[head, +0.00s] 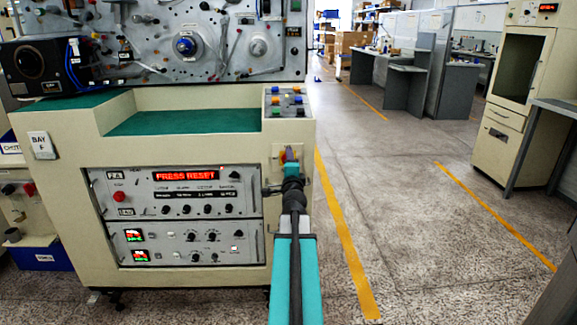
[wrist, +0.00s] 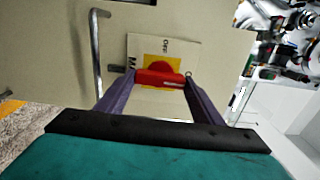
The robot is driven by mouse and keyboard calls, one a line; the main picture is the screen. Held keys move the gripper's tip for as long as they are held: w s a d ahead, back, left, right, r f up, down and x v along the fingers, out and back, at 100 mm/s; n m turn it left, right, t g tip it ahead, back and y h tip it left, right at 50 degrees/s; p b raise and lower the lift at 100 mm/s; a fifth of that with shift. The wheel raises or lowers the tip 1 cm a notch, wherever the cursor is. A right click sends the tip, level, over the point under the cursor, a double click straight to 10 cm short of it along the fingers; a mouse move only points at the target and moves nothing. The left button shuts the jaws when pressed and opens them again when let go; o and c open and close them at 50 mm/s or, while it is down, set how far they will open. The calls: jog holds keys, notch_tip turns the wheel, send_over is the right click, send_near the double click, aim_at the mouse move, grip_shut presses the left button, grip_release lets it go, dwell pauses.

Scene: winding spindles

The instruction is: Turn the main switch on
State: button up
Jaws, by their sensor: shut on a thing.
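The main switch is a red handle (wrist: 160,77) on a yellow plate (wrist: 160,61), set on a pale label with partly hidden lettering; "OFF" can be made out. In the wrist view the handle lies crosswise between the two fingers of my gripper (wrist: 159,84), which is shut on it. In the head view my gripper (head: 291,170) is at the right part of the cream machine front, and a little of the red and yellow switch (head: 284,156) shows beyond it. The handle's exact angle is hard to tell in the head view.
A metal bar handle (wrist: 96,55) stands out from the panel close beside the switch. The control panel (head: 180,215) left of my arm has a lit red display reading "PRESS RESET". Coloured buttons (head: 286,100) sit above. The floor to the right is open.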

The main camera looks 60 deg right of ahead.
jog(key=shift+s+d+r, duration=0.1)
jog(key=shift+d+r, duration=0.05)
jog(key=o, duration=1)
jog(key=shift+o, duration=0.2)
